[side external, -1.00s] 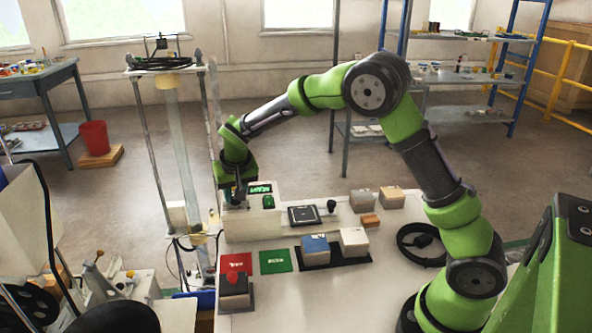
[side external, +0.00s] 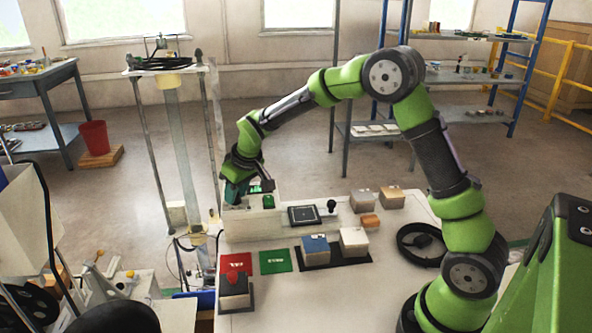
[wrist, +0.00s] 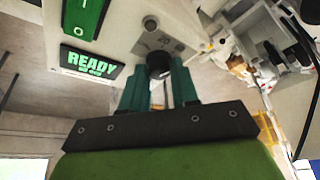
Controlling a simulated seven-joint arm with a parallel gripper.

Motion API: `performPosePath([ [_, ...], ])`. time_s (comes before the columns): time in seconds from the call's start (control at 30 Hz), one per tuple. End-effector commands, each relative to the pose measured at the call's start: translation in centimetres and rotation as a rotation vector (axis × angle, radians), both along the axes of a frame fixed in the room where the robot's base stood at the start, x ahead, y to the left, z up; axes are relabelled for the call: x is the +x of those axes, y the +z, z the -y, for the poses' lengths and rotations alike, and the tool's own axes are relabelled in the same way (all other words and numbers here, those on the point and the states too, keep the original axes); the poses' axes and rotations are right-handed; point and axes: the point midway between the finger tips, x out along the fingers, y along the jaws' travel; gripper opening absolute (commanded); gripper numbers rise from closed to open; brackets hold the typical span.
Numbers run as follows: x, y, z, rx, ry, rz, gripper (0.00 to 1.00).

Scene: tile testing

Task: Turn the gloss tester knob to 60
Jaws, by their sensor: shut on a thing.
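The gloss tester (side external: 240,224) is a pale box at the far left of the bench in the side view. Its green display (wrist: 92,62) reads "READY" with smaller digits below that I cannot read surely. The dark round knob (wrist: 158,64) sits on its panel beside the display. My gripper (wrist: 160,76) has its two green fingers on either side of the knob and is shut on it. In the side view my gripper (side external: 238,200) reaches down onto the tester's top and hides the knob.
A green button (side external: 268,201) is on the tester. A tall stand (side external: 166,160) rises behind left.

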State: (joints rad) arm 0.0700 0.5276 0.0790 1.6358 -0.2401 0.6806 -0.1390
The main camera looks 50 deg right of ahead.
Motion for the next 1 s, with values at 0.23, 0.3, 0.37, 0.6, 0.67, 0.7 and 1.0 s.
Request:
performPosePath([
  [0.23,-0.1,0.0,0.0,0.001,-0.001,-0.003,0.00],
  [0.3,-0.1,0.0,0.0,0.001,-0.001,-0.003,0.00],
  [0.37,-0.1,0.0,0.0,0.001,-0.001,-0.003,0.39],
  [0.6,0.0,0.0,0.0,0.000,-0.001,-0.002,0.53],
  [0.67,0.0,0.0,0.0,0.000,-0.001,-0.002,0.53],
  [0.7,0.0,0.0,0.0,0.000,-0.001,-0.001,0.53],
  [1.0,-1.2,3.1,0.0,-0.001,-0.001,0.003,0.53],
])
